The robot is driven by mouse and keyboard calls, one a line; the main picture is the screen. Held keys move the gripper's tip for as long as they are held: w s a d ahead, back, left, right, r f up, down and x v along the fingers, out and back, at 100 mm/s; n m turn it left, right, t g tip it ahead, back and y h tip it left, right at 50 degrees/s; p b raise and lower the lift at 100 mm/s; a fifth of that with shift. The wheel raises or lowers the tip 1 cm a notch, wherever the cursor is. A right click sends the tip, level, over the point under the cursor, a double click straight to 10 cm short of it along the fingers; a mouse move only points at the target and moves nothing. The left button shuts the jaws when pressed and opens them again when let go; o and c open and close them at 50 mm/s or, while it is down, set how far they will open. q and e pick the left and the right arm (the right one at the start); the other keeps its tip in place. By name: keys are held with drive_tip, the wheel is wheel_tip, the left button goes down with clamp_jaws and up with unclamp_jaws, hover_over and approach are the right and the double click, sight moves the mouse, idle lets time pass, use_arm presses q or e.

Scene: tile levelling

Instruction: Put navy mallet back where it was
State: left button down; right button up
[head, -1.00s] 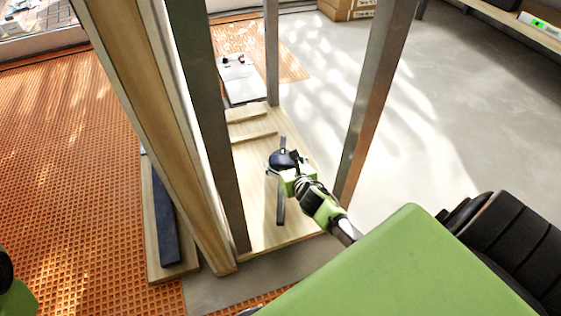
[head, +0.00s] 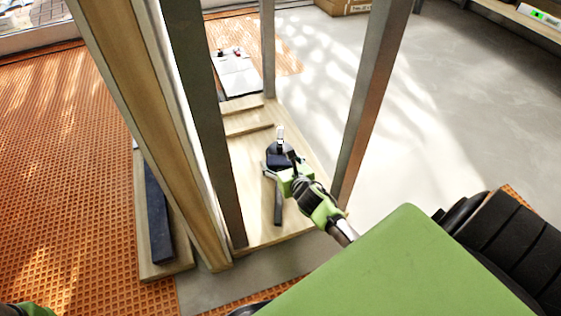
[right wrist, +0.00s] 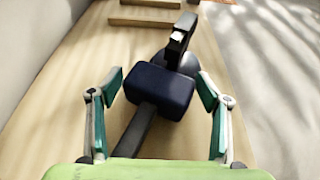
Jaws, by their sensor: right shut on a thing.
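The navy mallet (head: 279,161) has a dark blue block head and a dark grey handle. It is over the pale wooden shelf board (head: 252,160) inside the metal-post frame. My right gripper (head: 283,175) is shut on the mallet at its head. In the right wrist view the mallet head (right wrist: 160,90) is between the two green-padded fingers, and its handle slants down toward the palm. I cannot tell whether the mallet touches the board. My left gripper is out of view; only a green piece of that arm shows at the lower left edge.
A dark round tool with a pale-tipped upright handle (right wrist: 178,42) stands just beyond the mallet head. Wooden cleats (head: 249,130) cross the board farther back. Metal posts (head: 366,110) and a wooden post (head: 150,130) flank it. A long navy bar (head: 157,215) lies outside, left.

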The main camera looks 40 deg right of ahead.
drive_tip(key=shift+w+f+b, duration=0.1)
drive_tip(key=shift+f+b, duration=0.3)
drive_tip(key=shift+f, duration=0.05)
drive_tip(key=o, duration=1.7)
drive_tip(key=shift+o, duration=0.2)
drive_tip(key=shift+f, duration=0.15)
drive_tip(key=v, duration=1.2)
